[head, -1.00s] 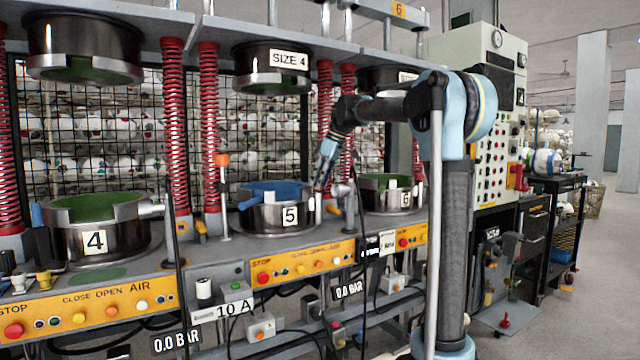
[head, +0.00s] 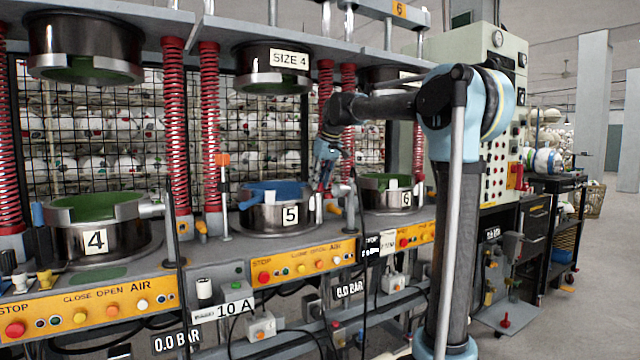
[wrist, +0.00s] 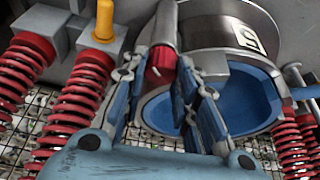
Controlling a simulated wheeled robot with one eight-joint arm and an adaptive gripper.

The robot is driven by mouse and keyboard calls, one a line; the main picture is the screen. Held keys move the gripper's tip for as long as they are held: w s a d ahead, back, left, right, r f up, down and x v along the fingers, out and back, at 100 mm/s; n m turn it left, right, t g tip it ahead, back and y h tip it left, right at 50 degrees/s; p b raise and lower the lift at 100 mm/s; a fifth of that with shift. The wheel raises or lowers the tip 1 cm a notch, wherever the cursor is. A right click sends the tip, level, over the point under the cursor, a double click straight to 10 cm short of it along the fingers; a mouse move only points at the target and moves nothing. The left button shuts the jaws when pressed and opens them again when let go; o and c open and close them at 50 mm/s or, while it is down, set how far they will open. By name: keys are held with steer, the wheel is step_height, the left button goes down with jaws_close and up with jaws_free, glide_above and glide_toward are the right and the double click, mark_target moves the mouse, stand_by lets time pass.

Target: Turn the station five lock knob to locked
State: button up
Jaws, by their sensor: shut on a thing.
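Station five (head: 270,218) is a dark metal mould with a blue inside and a "5" label, in the middle of the head view. In the wrist view its blue inside (wrist: 250,98) shows at the right. A red ribbed lock knob (wrist: 161,64) sits at the end of a grey metal cylinder beside the mould. My gripper (wrist: 166,76) has its fingers on both sides of this knob and is shut on it.
Red springs (head: 348,130) stand close behind my gripper, and they show at the left of the wrist view (wrist: 75,110). A yellow knob (wrist: 94,44) stands near the fingers. Station four (head: 90,240) and station six (head: 385,201) flank station five. An orange button panel (head: 300,262) runs below.

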steer(key=shift+w+m, duration=0.1)
steer(key=shift+m, duration=0.4)
steer(key=shift+t, duration=0.3)
steer(key=o, duration=1.1)
steer(key=shift+c, duration=0.2)
steer(key=shift+r, duration=0.1)
steer(key=v, duration=1.1)
steer(key=shift+r, duration=0.4)
